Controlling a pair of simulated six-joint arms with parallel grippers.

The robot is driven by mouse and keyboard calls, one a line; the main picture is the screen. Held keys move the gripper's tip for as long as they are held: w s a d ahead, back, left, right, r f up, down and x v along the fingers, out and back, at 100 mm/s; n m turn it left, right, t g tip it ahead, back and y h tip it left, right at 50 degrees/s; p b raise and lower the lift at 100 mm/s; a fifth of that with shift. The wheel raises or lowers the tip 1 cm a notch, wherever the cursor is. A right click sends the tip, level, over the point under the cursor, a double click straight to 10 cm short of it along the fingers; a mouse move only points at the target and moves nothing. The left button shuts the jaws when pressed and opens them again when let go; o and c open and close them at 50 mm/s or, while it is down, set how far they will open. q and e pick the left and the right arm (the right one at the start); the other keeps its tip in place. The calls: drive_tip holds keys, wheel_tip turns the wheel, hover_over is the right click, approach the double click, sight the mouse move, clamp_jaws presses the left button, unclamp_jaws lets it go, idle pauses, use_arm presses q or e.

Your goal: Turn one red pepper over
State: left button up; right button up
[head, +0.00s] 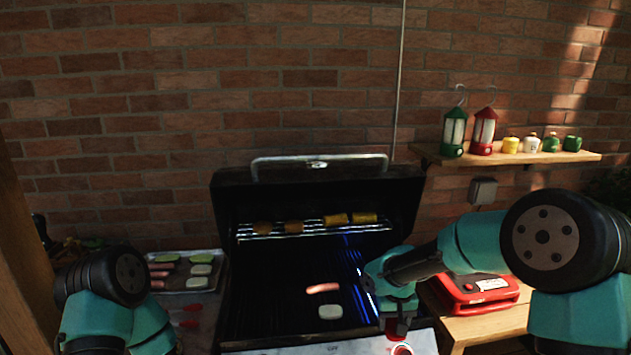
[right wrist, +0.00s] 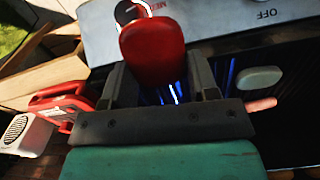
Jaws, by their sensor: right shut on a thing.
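My right gripper (right wrist: 158,88) is shut on a smooth, rounded red thing (right wrist: 152,50). I cannot tell whether it is a pepper piece or part of a tool. In the head view my right gripper (head: 400,326) hangs at the grill's front right edge.
A pale oval slice (head: 330,311) lies close to the strip. The open grill (head: 240,315) has yellow and brown pieces on its upper rack. A food tray (head: 183,290) and red-tipped utensils (head: 187,323) are left. A red case (head: 478,292) stands right.

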drive_tip(key=m, duration=0.2)
drive_tip(key=d+m, duration=0.1)
drive_tip(key=shift+w+m, duration=0.3)
drive_tip(key=shift+a, duration=0.1)
drive_tip(key=s+a+f+n, duration=0.1)
drive_tip(key=a+n, duration=0.1)
drive_tip(key=a, duration=0.3)
drive_tip(key=a+f+n, duration=0.1)
drive_tip(key=a+n, duration=0.2)
drive_tip(key=a, duration=0.2)
drive_tip(key=s+a+f+n, duration=0.1)
drive_tip(key=a+f+n, duration=0.1)
drive_tip(key=a, duration=0.3)
drive_tip(key=shift+s+a+n, duration=0.15)
drive_tip(key=shift+s+n, duration=0.15)
drive_tip(key=shift+n, duration=0.2)
